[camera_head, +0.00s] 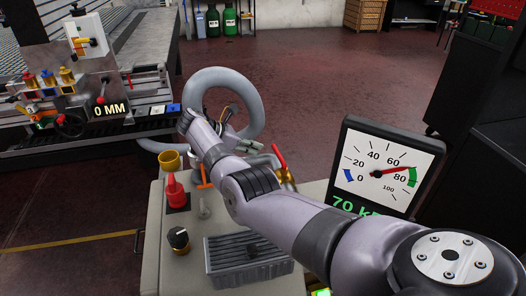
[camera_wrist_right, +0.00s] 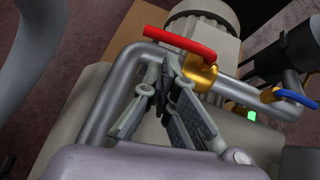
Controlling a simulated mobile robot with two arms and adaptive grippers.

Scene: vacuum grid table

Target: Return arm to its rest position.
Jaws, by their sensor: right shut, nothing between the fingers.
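My right arm (camera_head: 280,215) reaches in from the lower right of the head view, over the grey machine cabinet. My right gripper (camera_head: 248,142) is beyond the wrist, small and partly hidden there. In the right wrist view the gripper (camera_wrist_right: 165,75) has its fingers closed together with nothing between them. Its tips appear in front of a steel pipe, close below a red valve handle (camera_wrist_right: 165,42) with a brass body (camera_wrist_right: 201,74); I cannot tell whether they touch. The red handle also shows in the head view (camera_head: 279,156), beside my arm. My left gripper is out of view.
A gauge (camera_head: 385,172) reading about 70 stands right of my arm. On the cabinet (camera_head: 155,240) are a red cone-shaped part (camera_head: 173,190), a black knob (camera_head: 179,239) and a grey tray (camera_head: 225,265). A thick grey hose (camera_head: 255,100) loops behind. Open floor lies beyond.

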